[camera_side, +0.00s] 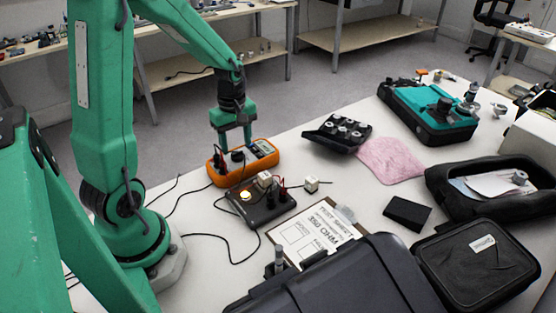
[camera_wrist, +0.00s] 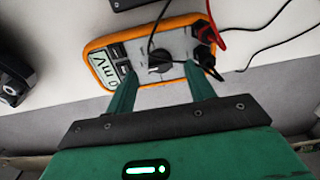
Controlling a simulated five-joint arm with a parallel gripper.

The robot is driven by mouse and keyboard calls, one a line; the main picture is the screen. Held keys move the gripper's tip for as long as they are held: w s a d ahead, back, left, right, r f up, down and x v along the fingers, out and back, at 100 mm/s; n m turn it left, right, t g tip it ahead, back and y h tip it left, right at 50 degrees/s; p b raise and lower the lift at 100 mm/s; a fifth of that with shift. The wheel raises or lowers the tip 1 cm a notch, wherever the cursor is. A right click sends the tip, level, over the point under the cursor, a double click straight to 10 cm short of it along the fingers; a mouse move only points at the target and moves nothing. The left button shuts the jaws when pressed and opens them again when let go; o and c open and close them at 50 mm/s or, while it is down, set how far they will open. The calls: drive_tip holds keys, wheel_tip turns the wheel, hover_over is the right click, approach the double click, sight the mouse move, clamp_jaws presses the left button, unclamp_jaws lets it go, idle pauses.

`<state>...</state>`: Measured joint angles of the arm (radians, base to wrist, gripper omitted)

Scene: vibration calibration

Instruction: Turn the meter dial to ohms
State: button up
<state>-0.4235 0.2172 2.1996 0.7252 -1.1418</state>
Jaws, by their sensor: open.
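The orange meter (camera_side: 262,151) lies on the white table below my gripper (camera_side: 234,143) in the side view. In the wrist view the meter (camera_wrist: 92,43) shows its screen at the left, with characters on it. Its dark round dial (camera_wrist: 160,62) sits near the middle of the face. My gripper (camera_wrist: 162,92) is open and empty, with its two green fingers on either side of the dial and apart from it as seen here. Whether the fingertips touch the meter's face cannot be told. Red and black leads (camera_wrist: 206,48) plug into the meter's right end.
A dark box (camera_side: 262,207) with a lit yellow button stands in front of the meter, with cables around it. A clipboard (camera_side: 313,232) reads 350 OHM. A black tray of weights (camera_side: 337,132), a pink cloth (camera_side: 391,160) and black cases lie to the right.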

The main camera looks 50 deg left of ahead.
sight(237, 155)
drive_tip(key=shift+f, duration=1.4)
drive_tip(key=shift+c, duration=0.2)
drive_tip(key=c, duration=0.9)
